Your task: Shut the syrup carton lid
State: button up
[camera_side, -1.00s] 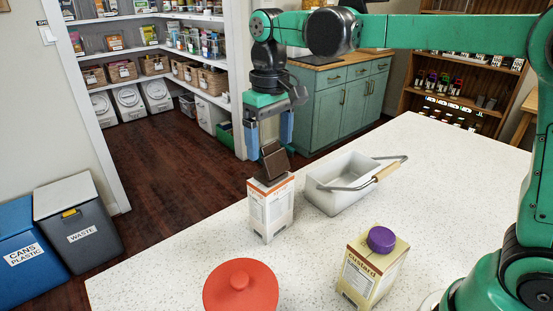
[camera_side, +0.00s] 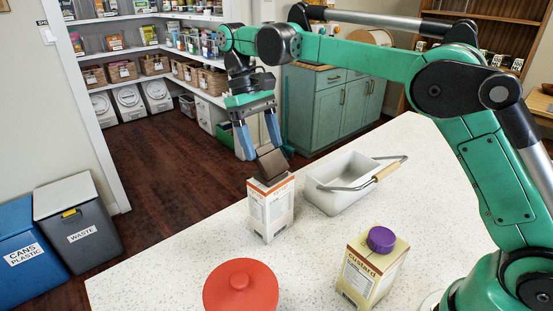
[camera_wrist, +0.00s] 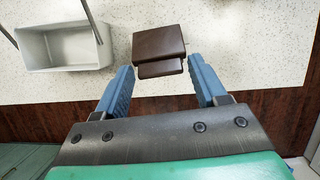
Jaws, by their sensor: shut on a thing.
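The syrup carton (camera_side: 270,213) is white with orange trim and stands upright on the speckled counter. Its brown lid (camera_side: 271,164) is raised at a tilt above the carton top. My gripper (camera_side: 262,150) comes down from above, tilted, with its blue fingers on either side of the lid and shut on it. In the wrist view the brown lid (camera_wrist: 158,48) lies between the fingertips of my gripper (camera_wrist: 161,68) and hides the carton below. The carton's label is too small to read fully.
A white basket (camera_side: 335,192) with a wire handle stands right of the carton. Counter (camera_side: 190,250) to the left is clear.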

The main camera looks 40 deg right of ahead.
dwell(0.4)
jog(key=o, duration=1.1)
